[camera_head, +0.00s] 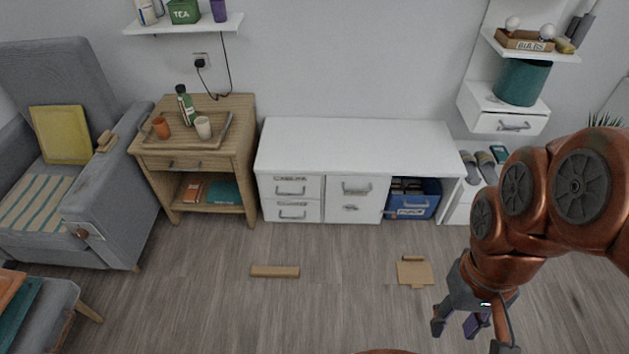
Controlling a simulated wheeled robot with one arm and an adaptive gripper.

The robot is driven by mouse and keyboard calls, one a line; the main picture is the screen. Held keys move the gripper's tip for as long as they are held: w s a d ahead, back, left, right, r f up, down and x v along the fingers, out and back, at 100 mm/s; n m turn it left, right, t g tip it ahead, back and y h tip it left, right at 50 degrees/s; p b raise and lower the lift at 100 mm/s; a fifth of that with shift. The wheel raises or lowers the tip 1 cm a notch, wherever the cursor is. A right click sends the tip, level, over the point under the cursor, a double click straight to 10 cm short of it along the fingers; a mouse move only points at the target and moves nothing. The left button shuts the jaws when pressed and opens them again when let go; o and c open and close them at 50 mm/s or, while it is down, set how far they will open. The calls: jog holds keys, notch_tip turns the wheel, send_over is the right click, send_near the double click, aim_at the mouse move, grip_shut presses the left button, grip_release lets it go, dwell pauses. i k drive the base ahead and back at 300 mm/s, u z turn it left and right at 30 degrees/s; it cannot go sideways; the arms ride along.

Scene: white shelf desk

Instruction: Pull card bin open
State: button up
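A white low desk (357,140) stands against the wall. Its right compartment holds a blue bin (424,199) with a pale label on its front, too small to read surely. Dark and tan items stand upright inside the bin, whose front sits near the desk's front edge. My gripper (472,328) is at the lower right, in front of the bin and well apart from it. It points down above the floor with its fingers spread and looks empty. A purple part shows between the fingers; I cannot tell if it is a fingertip.
White drawers (291,198) fill the desk's left and middle. A wooden strip (275,271) and a flat cardboard piece (415,273) lie on the floor before the desk. A wooden side table (246,140) and grey armchair (110,190) stand left. Slippers (487,168) lie right of the desk.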

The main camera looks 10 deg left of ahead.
aim_at(353, 199)
jog(key=u, duration=0.25)
jog(key=i, duration=0.9)
jog(key=z, duration=0.1)
